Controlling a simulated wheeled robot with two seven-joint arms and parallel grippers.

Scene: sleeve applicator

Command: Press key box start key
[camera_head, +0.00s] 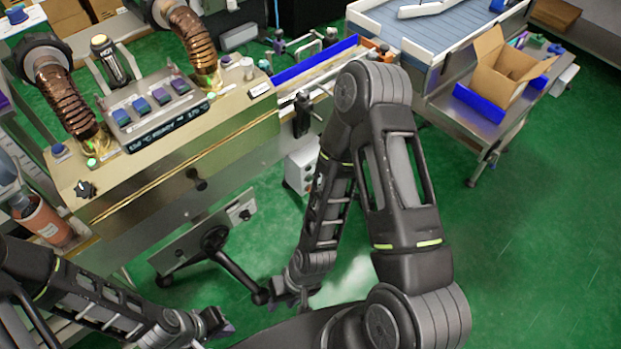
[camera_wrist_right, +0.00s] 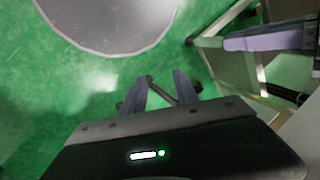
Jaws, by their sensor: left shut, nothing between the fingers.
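The key box (camera_head: 155,110) sits on top of the machine at the upper left in the head view. It has a row of several blue and purple keys and a dark display strip below them. I cannot read which key is the start key. My left gripper (camera_head: 222,327) is low at the bottom, in front of and well away from the key box. My right gripper (camera_head: 288,297) hangs low over the floor. In the right wrist view its two fingers (camera_wrist_right: 163,80) are apart with nothing between them.
Two copper hoses (camera_head: 68,95) rise from the machine top beside the key box. A black knob (camera_head: 86,189) and a green light (camera_head: 91,161) are at its left. A cardboard box (camera_head: 499,68) stands on a side table. The green floor at the right is clear.

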